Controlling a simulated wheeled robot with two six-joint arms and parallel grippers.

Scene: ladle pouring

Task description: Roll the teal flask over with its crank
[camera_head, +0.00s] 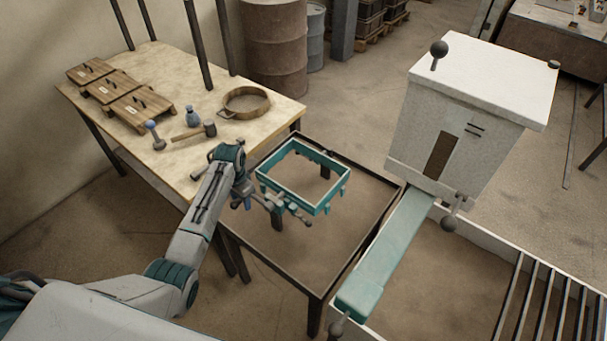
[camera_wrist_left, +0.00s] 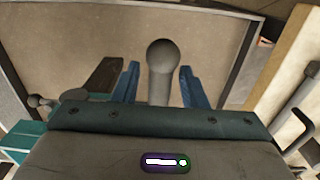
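The teal flask (camera_head: 337,193) is an open rectangular frame with short lugs, lying roughly level above the dark-framed pit stand. My left gripper (camera_head: 276,205) is at its near left side. In the left wrist view a grey crank handle with a round knob (camera_wrist_left: 162,58) stands between the two blue fingertips of my left gripper (camera_wrist_left: 160,88). A gap shows on both sides of the handle, so the gripper is open around it. The crank's joint to the flask is hidden behind the gripper. A teal piece (camera_wrist_left: 22,138) shows at the wrist view's left edge. My right gripper is not in view.
A wooden table (camera_head: 170,180) behind my arm holds wooden boxes (camera_head: 115,95), a mallet (camera_head: 207,129) and a round sieve (camera_head: 246,102). A dark stand frame (camera_head: 372,228) surrounds the flask. A white furnace box (camera_head: 465,110) with a teal trough (camera_head: 392,250) stands to the right.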

